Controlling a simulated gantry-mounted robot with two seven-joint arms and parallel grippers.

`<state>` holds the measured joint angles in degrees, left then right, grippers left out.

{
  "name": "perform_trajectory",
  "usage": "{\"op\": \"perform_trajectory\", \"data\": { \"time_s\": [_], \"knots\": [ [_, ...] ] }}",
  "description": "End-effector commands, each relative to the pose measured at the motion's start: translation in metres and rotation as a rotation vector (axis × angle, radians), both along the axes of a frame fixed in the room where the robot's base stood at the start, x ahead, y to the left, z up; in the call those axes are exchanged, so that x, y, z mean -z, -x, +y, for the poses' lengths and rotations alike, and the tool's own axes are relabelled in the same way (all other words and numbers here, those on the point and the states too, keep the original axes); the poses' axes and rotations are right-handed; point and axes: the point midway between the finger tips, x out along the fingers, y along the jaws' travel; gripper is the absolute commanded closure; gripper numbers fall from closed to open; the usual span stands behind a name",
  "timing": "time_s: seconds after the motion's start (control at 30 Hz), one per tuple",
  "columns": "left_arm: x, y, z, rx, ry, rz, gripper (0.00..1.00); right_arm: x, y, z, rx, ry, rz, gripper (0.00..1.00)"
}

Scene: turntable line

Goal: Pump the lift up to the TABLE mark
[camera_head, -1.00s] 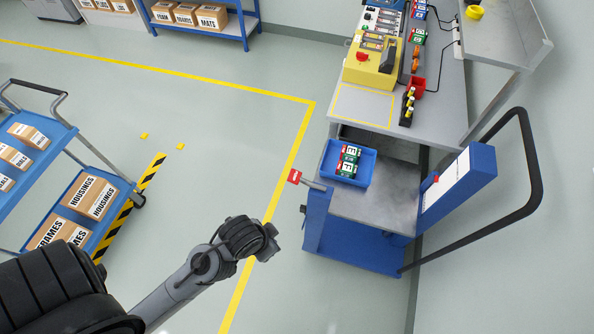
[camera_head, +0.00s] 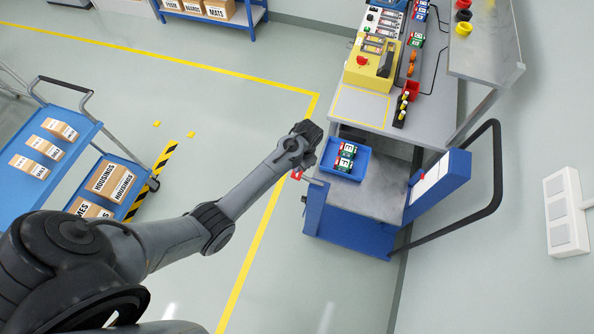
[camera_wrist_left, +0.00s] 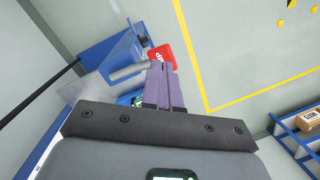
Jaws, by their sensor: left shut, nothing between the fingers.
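The blue lift (camera_head: 345,228) has a grey platform (camera_head: 377,196) and stands below the front of the workbench. A blue tray (camera_head: 343,172) with green, white and red boxes sits on the platform. The pump lever's red tag (camera_head: 297,174) sticks out at the lift's left; in the left wrist view, the red tag (camera_wrist_left: 162,57) sits on a grey rod. My left gripper (camera_head: 309,135) is above the lever, shut and empty. Its fingers (camera_wrist_left: 159,70) overlap the tag's edge in the wrist view; I cannot tell whether they touch. The white scale (camera_head: 430,178) is too small to read.
The workbench (camera_head: 362,105) with a yellow device (camera_head: 371,62) stands just behind the lift. The lift's black handle (camera_head: 497,175) loops out at right. A blue cart (camera_head: 60,165) with boxes is at left.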

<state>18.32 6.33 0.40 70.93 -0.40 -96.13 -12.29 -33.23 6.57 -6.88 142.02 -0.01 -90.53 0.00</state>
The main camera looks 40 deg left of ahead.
Motion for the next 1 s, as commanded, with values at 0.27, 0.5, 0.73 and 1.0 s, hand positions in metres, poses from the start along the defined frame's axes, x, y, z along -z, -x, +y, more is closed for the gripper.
{"op": "perform_trajectory", "data": {
  "time_s": [0.27,0.5,0.73,1.0],
  "knots": [
    [-0.008,-0.034,0.008,-0.003,0.038,0.093,1.0,0.0,0.0,-0.001,-0.002,0.004,-0.001,0.57],
    [-0.012,-0.042,0.009,-0.001,0.053,0.123,1.0,0.0,0.0,-0.002,-0.006,0.009,0.0,0.57],
    [-0.013,-0.043,0.009,-0.001,0.054,0.125,1.0,0.0,0.0,-0.002,-0.006,0.009,0.0,0.57],
    [-0.01,-0.042,0.009,-0.002,0.053,0.125,1.0,0.002,0.0,-0.001,-0.004,0.005,-0.002,0.57]
  ]
}}
